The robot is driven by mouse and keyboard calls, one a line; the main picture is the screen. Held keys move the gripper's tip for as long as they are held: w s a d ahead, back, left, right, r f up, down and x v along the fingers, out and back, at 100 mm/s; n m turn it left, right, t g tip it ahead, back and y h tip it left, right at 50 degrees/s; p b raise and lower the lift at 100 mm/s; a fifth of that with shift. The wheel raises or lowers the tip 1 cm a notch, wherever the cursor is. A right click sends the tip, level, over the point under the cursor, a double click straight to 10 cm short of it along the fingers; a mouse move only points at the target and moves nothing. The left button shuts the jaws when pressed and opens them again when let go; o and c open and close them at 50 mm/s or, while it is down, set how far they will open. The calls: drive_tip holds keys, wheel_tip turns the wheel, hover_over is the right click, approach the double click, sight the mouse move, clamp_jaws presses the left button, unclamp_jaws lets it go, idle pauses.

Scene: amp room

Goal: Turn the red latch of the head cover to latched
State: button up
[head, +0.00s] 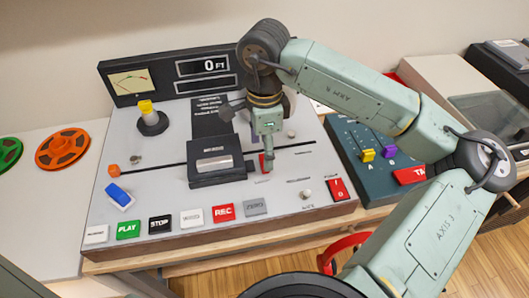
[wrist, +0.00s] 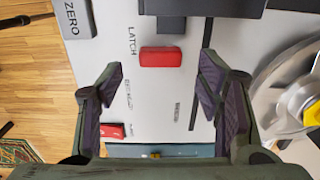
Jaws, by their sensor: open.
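The red latch (wrist: 160,57) is a small red block beside the printed word LATCH in the wrist view. A bit of it shows in the head view (head: 262,163), partly behind my gripper. The head cover (head: 215,165) is a black box left of the latch; its dark edge (wrist: 205,8) is at the top of the wrist view. My gripper (wrist: 161,68) is open and empty, with one finger on each side of the latch in the picture. Gaps show between fingers and latch; the height above it is unclear. My gripper is small in the head view (head: 268,163).
Front buttons include REC (head: 223,213) and ZERO (head: 256,207). A red switch (head: 338,190) is at the front right. A silver disc with a yellow part (wrist: 292,95) lies close to the right finger in the wrist view. A teal panel (head: 372,170) stands right.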

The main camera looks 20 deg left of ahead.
drive_tip(key=shift+f+p, duration=0.35)
drive_tip(key=shift+f, duration=1.6)
drive_tip(key=shift+c, duration=0.4)
drive_tip(key=c, duration=1.1)
